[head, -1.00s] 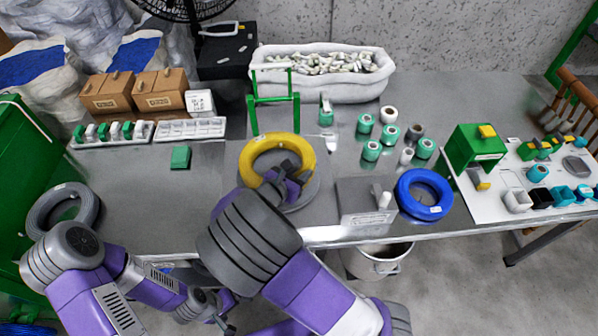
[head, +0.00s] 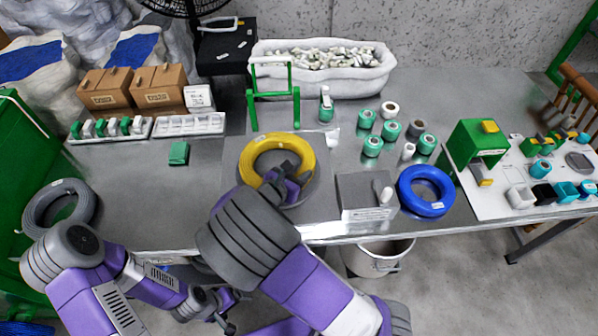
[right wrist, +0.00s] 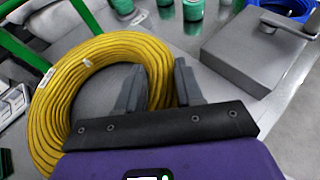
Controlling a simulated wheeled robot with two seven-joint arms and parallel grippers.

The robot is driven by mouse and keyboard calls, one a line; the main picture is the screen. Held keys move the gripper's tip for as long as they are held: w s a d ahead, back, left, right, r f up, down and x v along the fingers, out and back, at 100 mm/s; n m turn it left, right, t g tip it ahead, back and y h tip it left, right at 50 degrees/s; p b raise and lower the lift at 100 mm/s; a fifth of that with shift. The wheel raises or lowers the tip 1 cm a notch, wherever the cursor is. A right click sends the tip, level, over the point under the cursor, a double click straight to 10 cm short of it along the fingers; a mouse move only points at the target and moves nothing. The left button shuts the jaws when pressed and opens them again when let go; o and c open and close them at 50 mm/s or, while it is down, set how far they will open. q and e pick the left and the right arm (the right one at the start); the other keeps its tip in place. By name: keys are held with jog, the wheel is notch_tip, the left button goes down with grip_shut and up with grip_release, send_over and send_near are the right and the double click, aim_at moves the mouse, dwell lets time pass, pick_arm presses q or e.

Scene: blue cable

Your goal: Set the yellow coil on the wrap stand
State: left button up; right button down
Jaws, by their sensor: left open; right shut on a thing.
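My left gripper (head: 222,312) is open and empty, low in front of the bench edge. A green frame stand (head: 273,97) rises behind the coil. I cannot tell which piece is the wrap stand.
A grey block with a handle (head: 362,197) and a blue coil (head: 424,191) lie to the right. Several green and white spools (head: 391,130) stand behind them. A white bin (head: 320,88) is at the back. A grey coil (head: 60,207) is at far left.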

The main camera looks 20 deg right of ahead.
jog(key=shift+f, duration=0.1)
dwell(0.8)
jog(key=c, duration=1)
grip_release()
jog(key=shift+c, duration=0.2)
jog(key=o, duration=0.6)
jog(key=shift+f, duration=0.1)
jog(key=shift+c, duration=0.2)
notch_tip(320, 180, up, 7)
jog(key=p, duration=0.6)
jog(key=shift+p, duration=0.35)
